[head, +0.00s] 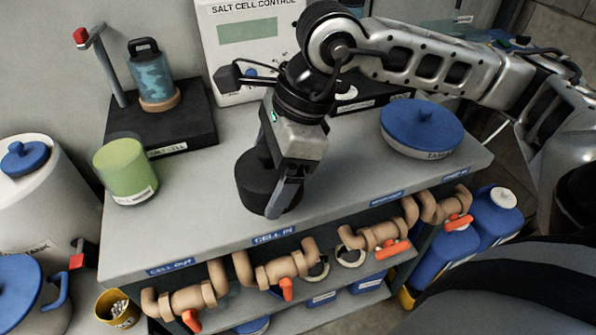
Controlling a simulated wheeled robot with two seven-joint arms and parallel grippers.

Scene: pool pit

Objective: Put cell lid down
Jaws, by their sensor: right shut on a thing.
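My right gripper (283,190) points down over the middle of the grey bench (205,215). It is shut on a black cylindrical piece, which looks like the cell lid (255,185). The lid is upright and low at the bench top; I cannot tell whether its underside touches. The gripper hides part of its right side. The blue translucent cell (152,78) with a black handled top stands on a tan ring on the black stand (180,125) at the back left. My left gripper is not in view.
A green cup (126,172) stands left on the bench, and a blue-lidded round dish (422,128) stands right. The salt cell control box (245,50) is behind. Tan pipes with orange valves (285,288) run along the front edge. Bench between cup and lid is clear.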

